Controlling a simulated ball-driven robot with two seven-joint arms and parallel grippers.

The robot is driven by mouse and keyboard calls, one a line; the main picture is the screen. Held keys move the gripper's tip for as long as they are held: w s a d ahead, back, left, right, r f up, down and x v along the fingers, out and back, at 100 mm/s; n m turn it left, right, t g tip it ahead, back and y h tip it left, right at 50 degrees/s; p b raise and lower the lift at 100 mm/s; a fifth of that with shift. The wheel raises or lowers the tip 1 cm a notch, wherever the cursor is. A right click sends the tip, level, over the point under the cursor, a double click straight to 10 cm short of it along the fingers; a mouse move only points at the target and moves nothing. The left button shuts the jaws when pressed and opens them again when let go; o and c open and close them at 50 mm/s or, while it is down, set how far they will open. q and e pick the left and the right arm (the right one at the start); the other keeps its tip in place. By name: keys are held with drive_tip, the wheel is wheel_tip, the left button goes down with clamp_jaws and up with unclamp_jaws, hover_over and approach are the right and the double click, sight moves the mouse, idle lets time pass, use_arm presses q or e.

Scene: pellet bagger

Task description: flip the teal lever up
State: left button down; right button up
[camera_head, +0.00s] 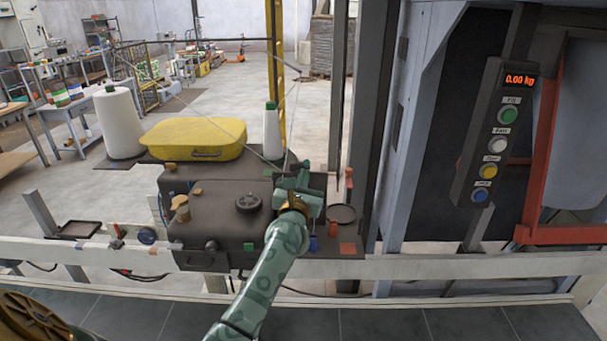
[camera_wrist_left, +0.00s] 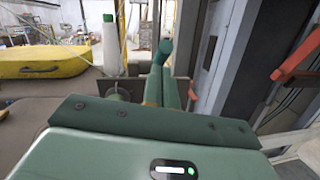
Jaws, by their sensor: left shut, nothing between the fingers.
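My left gripper (camera_head: 303,167) is over the back right part of the dark machine box (camera_head: 215,225). In the left wrist view, its two green fingers (camera_wrist_left: 162,70) are shut together with nothing between them. A darker teal end piece (camera_wrist_left: 166,46) shows right at the fingertips; I cannot tell for sure whether it is the teal lever or part of a fingertip. No teal lever stands out clearly in the head view, where my gripper and wrist cover that part of the box. My right gripper is not in view.
A red upright handle (camera_head: 348,179) stands just right of my gripper, near a grey post. A yellow case (camera_head: 194,139) and a white cone (camera_head: 272,130) are behind the box. A button panel (camera_head: 490,140) reading 0.00 kg hangs at the right. A pale rail (camera_head: 460,265) runs in front.

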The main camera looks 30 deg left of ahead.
use_arm(q)
drive_tip(key=shift+w, duration=0.1)
drive_tip(key=shift+r, duration=0.2)
drive_tip(key=shift+r+p, duration=0.25)
drive_tip(key=shift+p, duration=0.15)
drive_tip(key=r+p, duration=0.2)
drive_tip(key=w+r+p, duration=0.1)
drive_tip(key=shift+w+a+r, duration=0.1)
drive_tip(key=shift+a, duration=0.3)
drive_tip(key=shift+w+a+r+p, duration=0.4)
drive_tip(key=shift+w+r+p, duration=0.2)
drive_tip(key=shift+r, duration=0.2)
drive_tip(key=shift+w+a+r, duration=0.35)
drive_tip(key=shift+w, duration=0.25)
drive_tip(key=shift+r+p, duration=0.15)
drive_tip(key=shift+p, duration=0.15)
drive_tip(key=shift+a+r, duration=0.1)
drive_tip(key=shift+r, duration=0.05)
